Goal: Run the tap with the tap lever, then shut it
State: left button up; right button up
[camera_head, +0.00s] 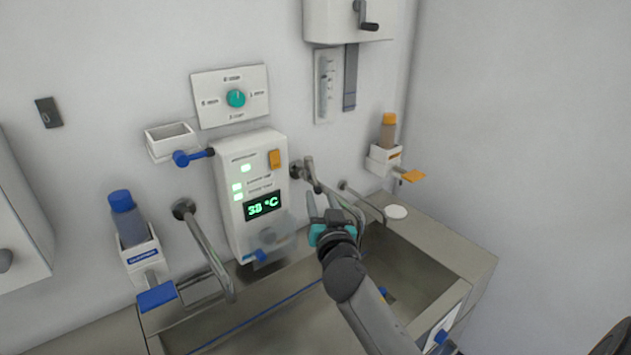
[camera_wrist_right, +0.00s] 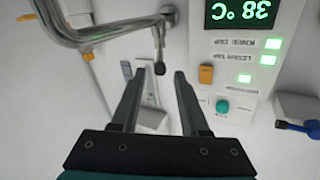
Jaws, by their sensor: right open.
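The metal tap (camera_head: 314,180) comes out of the wall just right of the control panel, and its pipe runs forward over the basin. In the right wrist view, which is upside down, its pipe (camera_wrist_right: 100,33) crosses the top left. A thin dark-tipped tap lever (camera_wrist_right: 159,62) sticks out from its wall mount. My right gripper (camera_head: 323,203) is open in front of the tap. In the wrist view its fingertips (camera_wrist_right: 161,77) stand on either side of the lever's line, with nothing clearly gripped. Whether they reach the lever's depth is unclear. I see no water stream. My left gripper is out of view.
The control panel (camera_head: 252,185) reads 38 °C with green lights lit. Another metal spout (camera_head: 207,250) stands to its left over the steel basin (camera_head: 425,262). Blue and orange bottle dispensers (camera_head: 130,225) (camera_head: 388,132) hang at the sides. Bare wall lies at right.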

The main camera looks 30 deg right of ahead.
aim_at(316, 180)
jog(key=shift+x, duration=3.9)
grip_shut()
